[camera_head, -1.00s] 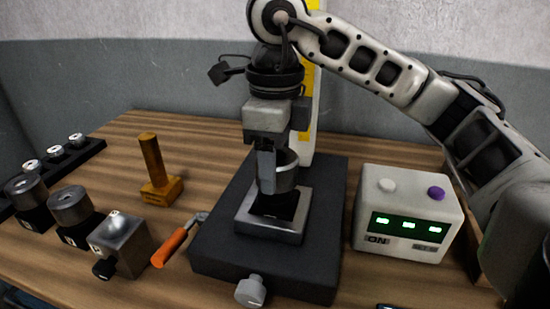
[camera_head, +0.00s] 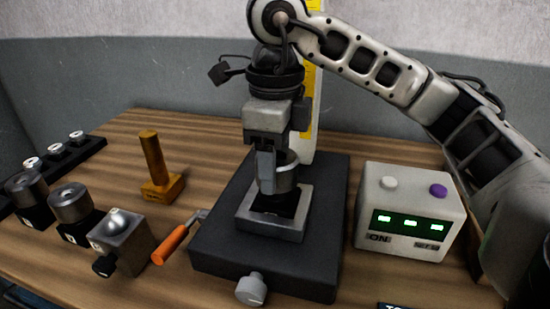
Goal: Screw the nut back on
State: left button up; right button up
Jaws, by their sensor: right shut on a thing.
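My right gripper (camera_head: 268,185) points straight down over the black block. It is shut on a round metal ring-like piece (camera_head: 286,175), which looks like the nut. The fingers hide part of it. Below it a square metal frame (camera_head: 272,228) with a dark centre sits on the black base block (camera_head: 225,250). What lies under the fingers inside the frame is mostly hidden, so I cannot tell whether the nut touches a thread. My left gripper is not in view.
A white box with green displays (camera_head: 408,212) stands right of the block. A grey knob (camera_head: 251,289) protrudes in front.

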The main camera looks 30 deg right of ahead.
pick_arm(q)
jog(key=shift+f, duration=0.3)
pick_arm(e)
jog(key=shift+f, duration=0.25)
jog(key=o, duration=1.1)
notch_tip(320, 180, up, 6)
jog(key=shift+f+p, duration=0.2)
jog(key=shift+p, duration=0.6)
pick_arm(q)
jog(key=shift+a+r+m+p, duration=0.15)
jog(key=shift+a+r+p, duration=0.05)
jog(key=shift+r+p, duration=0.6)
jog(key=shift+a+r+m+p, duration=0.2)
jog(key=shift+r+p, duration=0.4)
jog(key=shift+p, duration=0.3)
pick_arm(e)
jog(key=shift+r, duration=5.2)
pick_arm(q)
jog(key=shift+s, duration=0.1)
